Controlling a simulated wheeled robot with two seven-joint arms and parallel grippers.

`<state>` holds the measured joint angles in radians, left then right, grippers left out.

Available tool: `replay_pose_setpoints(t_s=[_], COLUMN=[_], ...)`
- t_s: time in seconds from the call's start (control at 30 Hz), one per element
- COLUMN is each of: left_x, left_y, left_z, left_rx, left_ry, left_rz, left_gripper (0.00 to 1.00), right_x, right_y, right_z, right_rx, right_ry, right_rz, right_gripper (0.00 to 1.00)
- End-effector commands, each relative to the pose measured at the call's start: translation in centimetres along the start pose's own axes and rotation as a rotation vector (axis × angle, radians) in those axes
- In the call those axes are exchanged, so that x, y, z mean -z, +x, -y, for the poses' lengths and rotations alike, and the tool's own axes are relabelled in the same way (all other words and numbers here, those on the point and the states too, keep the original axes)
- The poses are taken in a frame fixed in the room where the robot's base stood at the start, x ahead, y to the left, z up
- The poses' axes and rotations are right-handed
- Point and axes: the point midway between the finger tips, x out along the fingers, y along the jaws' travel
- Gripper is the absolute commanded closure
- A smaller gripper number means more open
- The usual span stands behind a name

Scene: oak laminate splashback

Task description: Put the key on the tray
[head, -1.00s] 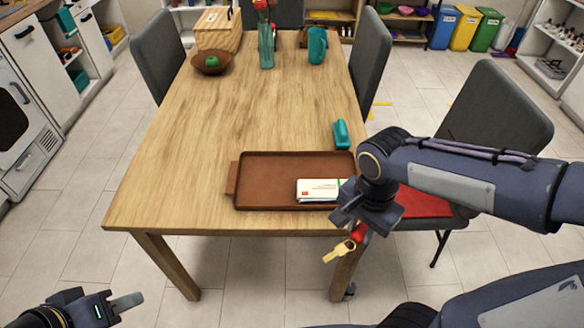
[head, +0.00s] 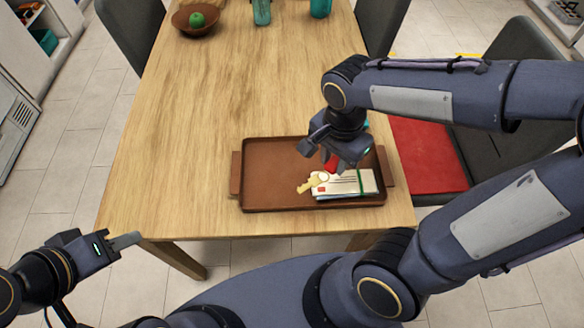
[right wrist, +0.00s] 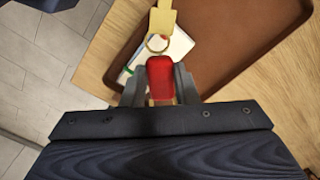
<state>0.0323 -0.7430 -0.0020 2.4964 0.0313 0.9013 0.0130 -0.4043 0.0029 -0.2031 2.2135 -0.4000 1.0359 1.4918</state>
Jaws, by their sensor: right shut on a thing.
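The key (head: 308,184) is brass-coloured, with a ring and a red tag (right wrist: 160,75). My right gripper (head: 335,160) is shut on the red tag, and the key hangs from it over the brown tray (head: 270,180). In the right wrist view the key (right wrist: 162,20) points away from the fingers (right wrist: 160,90). Whether the key touches anything below cannot be told. A stack of envelopes (head: 350,184) lies on the right part of the tray, under and beside the key. My left gripper (head: 125,241) is at the lower left, off the table; its finger gap does not show clearly.
The left half of the tray is bare. A wooden bowl (head: 190,22) with a green apple and teal vessels (head: 262,12) stand at the table's far end. A chair with a red seat (head: 428,155) is at the right.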

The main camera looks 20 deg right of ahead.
Motion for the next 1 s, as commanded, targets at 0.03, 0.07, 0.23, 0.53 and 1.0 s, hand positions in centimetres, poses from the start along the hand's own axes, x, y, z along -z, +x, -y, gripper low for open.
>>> replay_pose_setpoints(t_s=[0.03,0.07,0.23,0.53,1.0], left_x=[0.0,0.0,-0.1,-0.2,-0.4], left_y=[0.1,0.1,0.1,0.5,0.8], left_z=[0.0,0.0,0.1,0.2,0.4], left_rx=[0.000,0.000,0.000,0.000,0.000], left_ry=[0.000,0.000,0.000,0.000,0.000], left_rz=[0.000,0.000,0.000,0.000,0.000], left_gripper=[0.64,0.64,0.64,0.64,0.64], right_x=[-0.7,-1.1,-2.9,-4.4,-4.8], right_y=[0.7,1.1,3.2,7.5,11.5], right_z=[1.2,1.9,5.5,8.7,9.4], right_rx=[-0.007,-0.006,-0.007,-0.001,0.001], right_ry=[-0.008,-0.008,-0.005,-0.001,0.000], right_rz=[0.000,0.000,-0.001,0.000,0.000], right_gripper=[0.96,0.96,0.96,0.96,0.96])
